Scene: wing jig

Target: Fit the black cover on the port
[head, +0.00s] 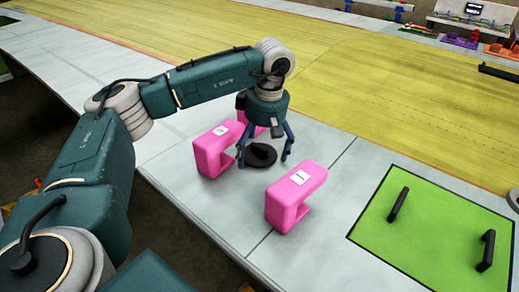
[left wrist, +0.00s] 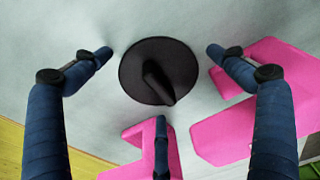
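The black cover (head: 259,157) is a round disc with a raised grip bar on top. It lies on the pale grey surface among pink blocks, and the left wrist view shows it from above (left wrist: 135,72). The port is not visible; I cannot tell whether it lies under the cover. My left gripper (head: 263,150) points down over the cover with its three fingers spread. In the left wrist view the fingertips (left wrist: 160,52) stand around the disc, apart from its rim, with nothing held. My right gripper is not in view.
Pink brackets stand close around the cover: one at left (head: 213,150), one at front right (head: 293,197), one partly hidden behind the gripper (head: 250,121). A green panel (head: 435,235) with two black handles lies at right. A broad yellow surface (head: 390,95) extends behind.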

